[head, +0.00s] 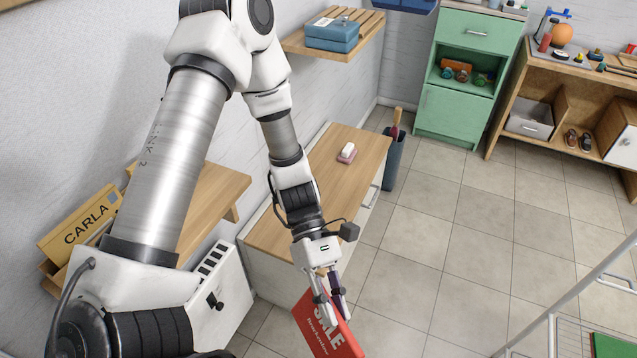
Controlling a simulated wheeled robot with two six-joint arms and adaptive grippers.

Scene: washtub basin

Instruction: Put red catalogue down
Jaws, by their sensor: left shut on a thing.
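The red catalogue (313,326) shows at the bottom of the head view, with white "SALE" lettering on its cover. My left gripper (331,300) is shut on its upper edge, and the catalogue hangs tilted below the fingers. It appears in front of the near end of a wooden-topped white cabinet (343,203), over the tiled floor; its height cannot be told. Its lower edge is cut off by the frame. My right gripper is not in view.
A pink and white item (346,152) lies on the cabinet top, otherwise mostly bare. A dark bin (394,160) stands behind it. A wall shelf (363,38) holds blue boxes. A white rack (556,322) is at lower right. The tiled floor (465,215) between is clear.

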